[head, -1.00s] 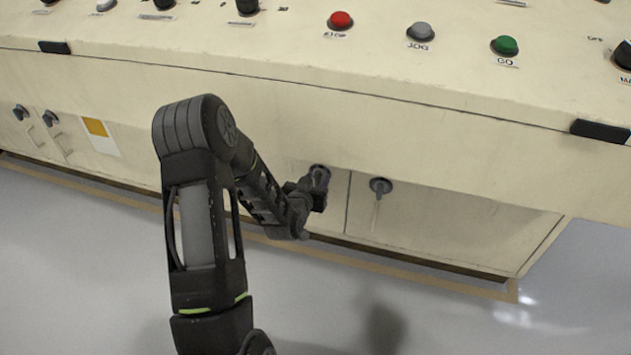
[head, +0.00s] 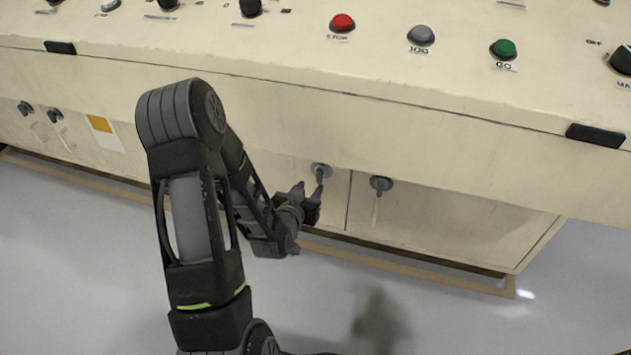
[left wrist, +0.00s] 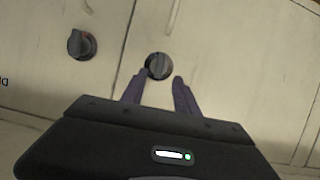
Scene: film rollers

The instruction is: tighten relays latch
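Two dark latches sit side by side on the cream cabinet doors below the control panel. The left latch of this pair (head: 321,171) has its handle pointing down. The right latch (head: 381,184) is just across the door seam. My left gripper (head: 308,191) is open and empty, just in front of and below the left latch. In the left wrist view, my gripper's two fingers (left wrist: 160,84) are spread, with one latch (left wrist: 158,66) just beyond and between the tips, apart from them. A second latch (left wrist: 82,44) is to its left. No relays label is readable. My right gripper is out of view.
The sloped panel above carries a red STOP button (head: 342,23), a grey JOG button (head: 421,34) and a green GO button (head: 503,48). Two more latches (head: 54,116) are on doors at far left. The floor (head: 450,310) in front is clear.

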